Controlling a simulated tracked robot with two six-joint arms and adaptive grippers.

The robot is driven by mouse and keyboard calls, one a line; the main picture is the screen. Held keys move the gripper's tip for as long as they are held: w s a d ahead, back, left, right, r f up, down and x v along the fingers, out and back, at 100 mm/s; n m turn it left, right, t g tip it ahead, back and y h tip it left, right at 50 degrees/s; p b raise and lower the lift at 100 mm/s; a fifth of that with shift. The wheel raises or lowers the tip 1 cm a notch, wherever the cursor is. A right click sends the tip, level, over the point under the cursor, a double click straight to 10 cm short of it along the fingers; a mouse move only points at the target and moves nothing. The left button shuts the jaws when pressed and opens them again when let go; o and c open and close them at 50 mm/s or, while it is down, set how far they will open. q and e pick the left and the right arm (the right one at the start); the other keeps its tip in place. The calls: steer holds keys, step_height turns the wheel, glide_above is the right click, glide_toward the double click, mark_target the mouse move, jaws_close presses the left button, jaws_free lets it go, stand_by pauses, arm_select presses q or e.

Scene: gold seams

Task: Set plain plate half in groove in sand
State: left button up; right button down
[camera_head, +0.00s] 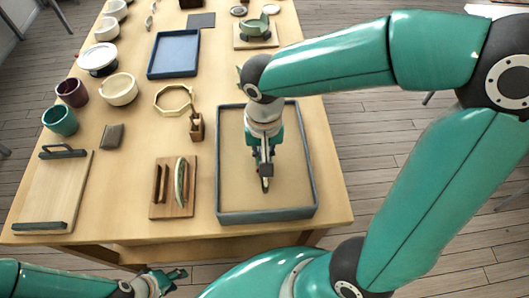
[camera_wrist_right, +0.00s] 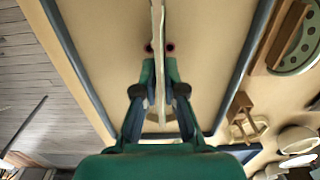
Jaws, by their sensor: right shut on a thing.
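The sand tray (camera_head: 224,180) has a grey-blue rim and pale sand, and stands near the front right of the table. My right gripper (camera_head: 265,168) points down over the sand. It is shut on the plain plate half (camera_wrist_right: 157,40), a pale thin piece seen edge-on between the fingers in the right wrist view. I cannot tell whether the plate half touches the sand, and I cannot make out the groove. My left gripper (camera_head: 172,279) is at the bottom of the head view, in front of the table edge, open and empty.
A wooden rack (camera_head: 160,205) left of the tray holds another pale green plate half (camera_head: 180,183). A small wooden holder (camera_head: 196,126) and an octagonal ring (camera_head: 173,98) lie behind it. A board with dark handles (camera_head: 50,190) is at left. A blue tray (camera_head: 174,52), bowls and cups stand farther back.

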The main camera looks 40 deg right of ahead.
steer(key=shift+f+b, duration=1.6)
stand_by(1.7)
steer(key=c, duration=0.7)
jaws_free()
steer(key=shift+r, duration=0.1)
steer(key=shift+r+p, duration=2.45)
steer(key=shift+r, duration=0.5)
steer(key=shift+f, duration=0.1)
